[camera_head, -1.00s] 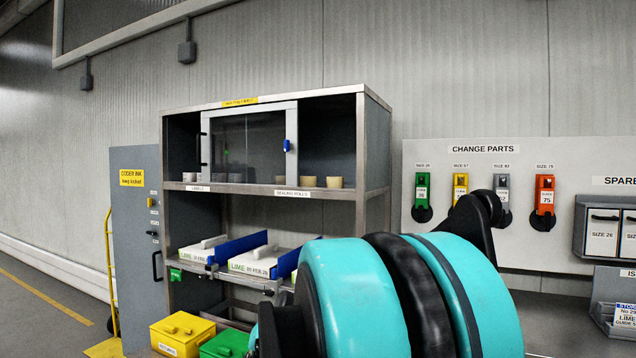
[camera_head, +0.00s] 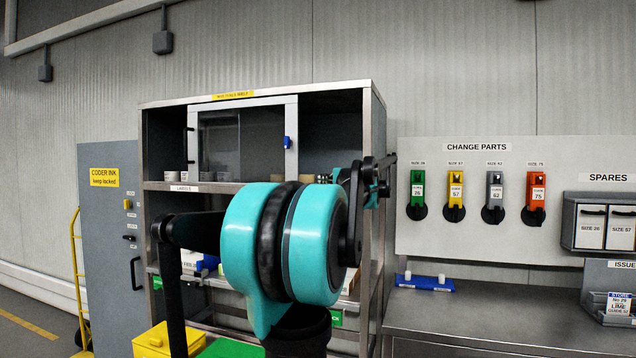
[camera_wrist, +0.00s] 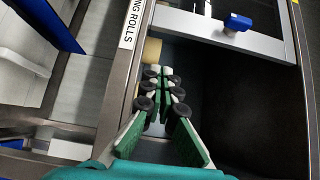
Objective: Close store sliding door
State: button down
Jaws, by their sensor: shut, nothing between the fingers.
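The store's sliding door (camera_head: 242,140) is a glass pane in a pale frame, in the upper compartment of the grey cabinet. Its blue handle (camera_head: 288,142) is on its right edge. The compartment stands open to the right of the door (camera_head: 335,125). The handle also shows in the wrist view (camera_wrist: 238,22), on the door's frame (camera_wrist: 215,37). My gripper (camera_wrist: 160,72) has green fingers with black joints. It is shut and empty at the open part, apart from the handle. In the head view my arm hides most of it.
A beige roll (camera_wrist: 152,50) stands on the shelf just beyond the fingertips. The shelf edge carries a rolls label (camera_wrist: 130,27). A grey coder ink cabinet (camera_head: 110,235) stands at left. A change parts panel (camera_head: 470,200) and a metal bench (camera_head: 470,310) are at right.

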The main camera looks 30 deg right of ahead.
aim_at(237, 177)
jog(key=w+a, duration=0.1)
jog(key=w, duration=1)
jog(key=shift+a, duration=0.25)
jog(key=w+a, duration=0.6)
jog(key=w, duration=0.1)
jog(key=w+a, duration=0.5)
jog(key=w, duration=0.3)
jog(key=w+a, duration=0.6)
jog(key=w, duration=0.1)
jog(key=shift+w+a, duration=0.2)
jog(key=shift+a, duration=0.1)
jog(key=shift+s+d, duration=0.1)
